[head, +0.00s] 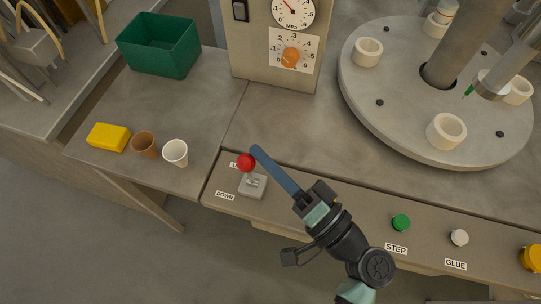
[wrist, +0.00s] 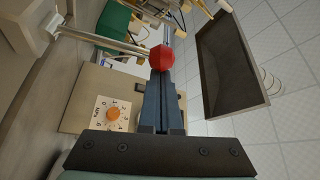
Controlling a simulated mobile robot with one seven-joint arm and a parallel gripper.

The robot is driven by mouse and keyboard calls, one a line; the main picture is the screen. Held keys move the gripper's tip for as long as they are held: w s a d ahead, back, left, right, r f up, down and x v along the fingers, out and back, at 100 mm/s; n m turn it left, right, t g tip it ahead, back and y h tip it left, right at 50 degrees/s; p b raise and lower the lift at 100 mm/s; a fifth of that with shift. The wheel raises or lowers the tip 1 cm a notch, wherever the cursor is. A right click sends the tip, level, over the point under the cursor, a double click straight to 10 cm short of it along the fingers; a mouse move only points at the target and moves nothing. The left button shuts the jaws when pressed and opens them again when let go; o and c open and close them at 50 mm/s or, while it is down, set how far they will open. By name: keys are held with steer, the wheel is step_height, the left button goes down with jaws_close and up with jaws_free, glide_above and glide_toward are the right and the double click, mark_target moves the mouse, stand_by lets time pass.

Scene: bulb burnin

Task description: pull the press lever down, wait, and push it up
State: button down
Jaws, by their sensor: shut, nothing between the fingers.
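The press lever has a red knob (head: 245,162) on a short stem rising from a grey base (head: 253,187) on the front panel. The knob leans toward the UP label, which it partly hides; the DOWN label (head: 225,196) is on the near side. My gripper (head: 256,150) is shut and empty, with its long blue fingers reaching just right of the knob and slightly past it. In the wrist view the red knob (wrist: 162,57) shows right at the fingertips (wrist: 161,76). I cannot tell whether they touch.
A panel with a pressure gauge (head: 293,10) and an orange dial (head: 291,57) stands behind. A round table with white rings (head: 446,131) is at right. Green (head: 401,222) and white (head: 459,237) buttons sit right of my arm. Cups (head: 176,153) and a yellow block (head: 109,137) stand left.

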mark_target(245, 169)
steer(key=n+b, duration=0.1)
steer(key=s+n+y+b, duration=0.1)
steer(key=b, duration=0.1)
steer(key=s+f+b, duration=0.1)
steer(key=shift+s+a+n+b, duration=0.2)
steer(key=shift+a+n+b, duration=0.15)
steer(key=shift+a+n, duration=0.05)
steer(key=shift+s+a+r+n+y+b, duration=0.1)
steer(key=shift+s+a+n+y+b, duration=0.05)
steer(key=shift+s+n+y+b, duration=0.55)
steer(key=shift+w, duration=0.2)
